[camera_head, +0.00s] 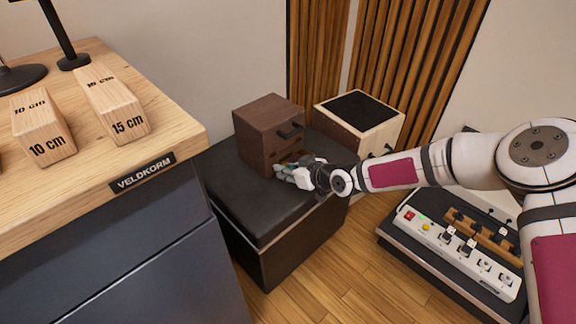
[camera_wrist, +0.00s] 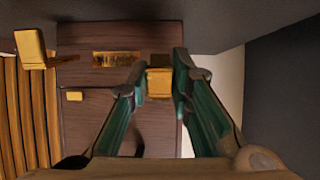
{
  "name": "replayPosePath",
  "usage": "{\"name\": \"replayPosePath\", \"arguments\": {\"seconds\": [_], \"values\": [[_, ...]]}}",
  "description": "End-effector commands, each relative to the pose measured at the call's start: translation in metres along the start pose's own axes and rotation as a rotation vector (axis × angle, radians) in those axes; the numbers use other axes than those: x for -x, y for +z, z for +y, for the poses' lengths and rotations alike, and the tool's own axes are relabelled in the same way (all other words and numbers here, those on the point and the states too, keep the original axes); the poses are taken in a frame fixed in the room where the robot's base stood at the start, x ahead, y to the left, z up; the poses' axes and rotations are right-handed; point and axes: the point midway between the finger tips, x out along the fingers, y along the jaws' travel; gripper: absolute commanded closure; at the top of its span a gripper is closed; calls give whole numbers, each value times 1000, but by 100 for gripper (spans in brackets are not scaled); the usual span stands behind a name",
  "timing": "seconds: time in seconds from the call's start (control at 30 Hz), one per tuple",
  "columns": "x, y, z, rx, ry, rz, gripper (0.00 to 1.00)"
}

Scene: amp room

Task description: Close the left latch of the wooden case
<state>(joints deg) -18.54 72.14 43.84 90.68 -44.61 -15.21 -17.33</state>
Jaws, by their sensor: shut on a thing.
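The dark brown wooden case (camera_head: 262,128) stands on the black bench, with a black handle on its upper front. My gripper (camera_head: 284,173) is low at its front in the head view, where the fingers hide part of that face. In the wrist view my gripper (camera_wrist: 159,84) has its two green-sided fingers on either side of a brass latch piece (camera_wrist: 159,83) at the right of the case front, shut on it. Another brass latch (camera_wrist: 31,48) stands out from the case at the left. A small brass catch (camera_wrist: 74,96) and a brass plate (camera_wrist: 116,58) sit between them.
The black bench (camera_head: 250,215) has bare room in front of the case. A pale box with a black top (camera_head: 359,108) stands close behind. A wooden desk (camera_head: 170,125) with marked blocks is at left. A power strip (camera_head: 460,250) lies at lower right.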

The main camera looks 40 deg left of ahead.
Motion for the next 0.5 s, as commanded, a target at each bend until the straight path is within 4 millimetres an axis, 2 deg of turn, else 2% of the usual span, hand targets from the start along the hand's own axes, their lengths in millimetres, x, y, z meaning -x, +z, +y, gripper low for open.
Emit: {"name": "replayPosePath", "arguments": {"seconds": [0.03, 0.5], "values": [[2, -8, 0, 6, 1, -46, 100], [-5, -27, 0, 2, 1, -413, 100]]}}
